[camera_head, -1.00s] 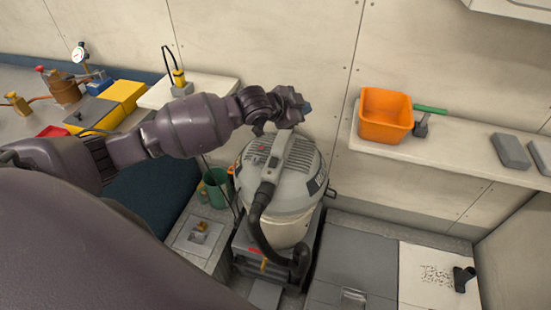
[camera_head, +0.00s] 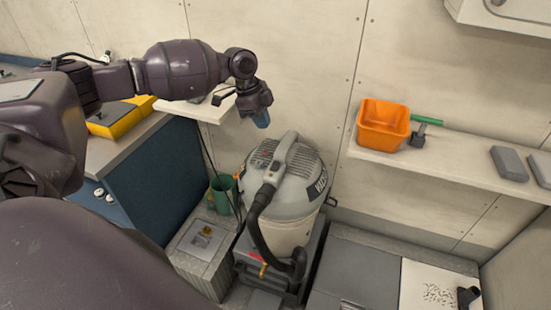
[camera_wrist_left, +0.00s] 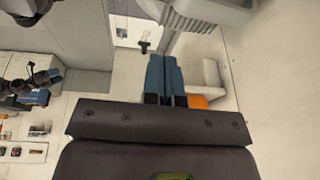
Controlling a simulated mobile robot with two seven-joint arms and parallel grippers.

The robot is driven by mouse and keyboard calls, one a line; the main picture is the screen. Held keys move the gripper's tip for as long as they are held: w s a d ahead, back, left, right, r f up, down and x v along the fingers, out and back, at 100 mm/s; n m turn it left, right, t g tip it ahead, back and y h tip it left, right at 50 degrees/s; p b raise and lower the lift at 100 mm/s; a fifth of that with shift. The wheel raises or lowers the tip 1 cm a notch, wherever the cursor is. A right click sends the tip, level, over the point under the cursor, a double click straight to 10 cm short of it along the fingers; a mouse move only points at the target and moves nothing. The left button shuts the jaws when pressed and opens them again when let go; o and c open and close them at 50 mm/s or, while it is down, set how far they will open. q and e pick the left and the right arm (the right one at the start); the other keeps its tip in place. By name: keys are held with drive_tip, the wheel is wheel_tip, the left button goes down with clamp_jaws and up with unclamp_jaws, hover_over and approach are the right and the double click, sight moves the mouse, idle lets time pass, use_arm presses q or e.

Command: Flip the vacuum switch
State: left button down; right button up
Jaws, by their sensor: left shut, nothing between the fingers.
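The vacuum (camera_head: 292,208) is a round grey canister with a domed lid, top handle and dark hose, standing on a dark base in the head view. I cannot make out its switch clearly. My left gripper (camera_head: 261,118) hangs above and left of the lid, pointing down, apart from it. Its blue fingers (camera_wrist_left: 164,78) are closed together and empty in the left wrist view. A grey ridged part at the top of that view may be the vacuum lid; I cannot be sure. My right gripper does not show.
An orange bin (camera_head: 383,124) and a green-handled tool (camera_head: 424,121) sit on the right shelf. A green cup (camera_head: 222,195) stands left of the vacuum. A white shelf (camera_head: 196,106) lies below my left forearm. Dark specks lie on the white floor panel (camera_head: 425,277).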

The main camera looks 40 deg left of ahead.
sight(277, 163)
use_arm(q)
drive_tip(key=shift+a+f, duration=0.1)
drive_tip(key=shift+f, duration=0.05)
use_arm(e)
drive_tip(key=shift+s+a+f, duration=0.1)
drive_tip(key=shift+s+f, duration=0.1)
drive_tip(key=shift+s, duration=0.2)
use_arm(q)
drive_tip(key=x, duration=0.8)
drive_tip(key=b+x, duration=0.1)
drive_tip(key=x, duration=0.3)
drive_tip(key=shift+w+a+f, duration=0.1)
drive_tip(key=shift+a+f, duration=0.1)
drive_tip(key=shift+a, duration=0.1)
drive_tip(key=shift+w+f, duration=0.15)
drive_tip(key=shift+f, duration=0.4)
drive_tip(key=shift+a+f, duration=0.1)
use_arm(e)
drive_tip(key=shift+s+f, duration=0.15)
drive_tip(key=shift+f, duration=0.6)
